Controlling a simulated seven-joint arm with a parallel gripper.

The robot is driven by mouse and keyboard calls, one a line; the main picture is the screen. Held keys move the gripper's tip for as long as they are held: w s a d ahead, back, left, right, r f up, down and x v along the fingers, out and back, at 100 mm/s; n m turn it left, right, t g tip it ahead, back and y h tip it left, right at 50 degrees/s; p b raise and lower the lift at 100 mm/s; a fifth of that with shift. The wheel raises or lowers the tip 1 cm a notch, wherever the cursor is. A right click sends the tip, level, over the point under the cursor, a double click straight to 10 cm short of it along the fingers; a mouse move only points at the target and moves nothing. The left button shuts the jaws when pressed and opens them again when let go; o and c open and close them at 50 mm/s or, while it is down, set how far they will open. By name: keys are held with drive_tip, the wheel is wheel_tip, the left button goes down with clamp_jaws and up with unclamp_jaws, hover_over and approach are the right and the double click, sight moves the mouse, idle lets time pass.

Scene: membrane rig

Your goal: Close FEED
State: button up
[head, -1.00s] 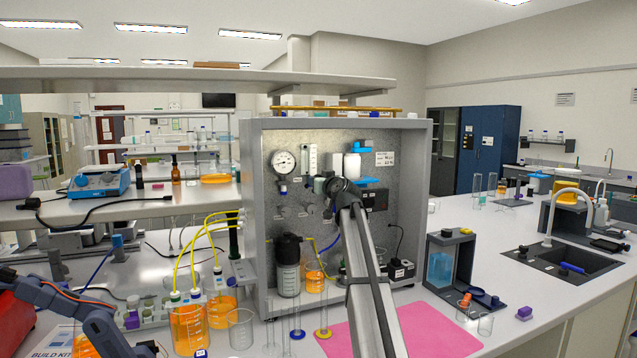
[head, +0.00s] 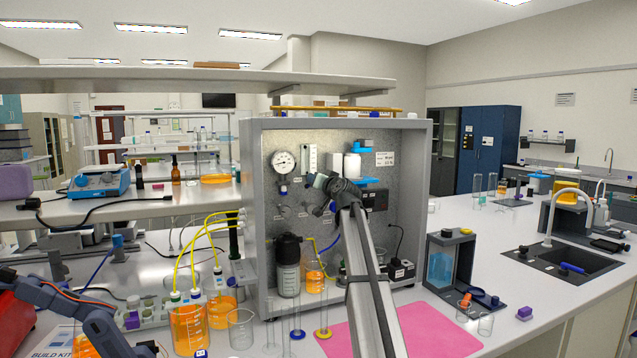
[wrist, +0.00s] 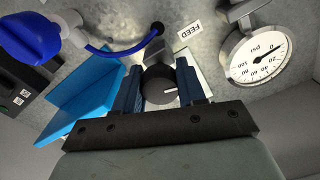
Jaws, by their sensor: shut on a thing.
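In the head view my gripper (head: 318,181) is at the panel below the pressure gauge's right side, and the wrist hides the knob there.
The pressure gauge (wrist: 257,56) is close on the right in the wrist view, its needle near zero. A light blue bracket (wrist: 85,103) and a bright blue handle (wrist: 30,38) with a blue tube are on the left. Beakers (head: 188,328) stand left of the rig.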

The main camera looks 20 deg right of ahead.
drive_tip(key=m, duration=1.1)
drive_tip(key=shift+a+m, duration=0.1)
drive_tip(key=shift+m, duration=2)
drive_tip(key=o, duration=1.1)
drive_tip(key=shift+c, duration=0.2)
drive_tip(key=s, duration=1.4)
drive_tip(key=shift+w, duration=0.1)
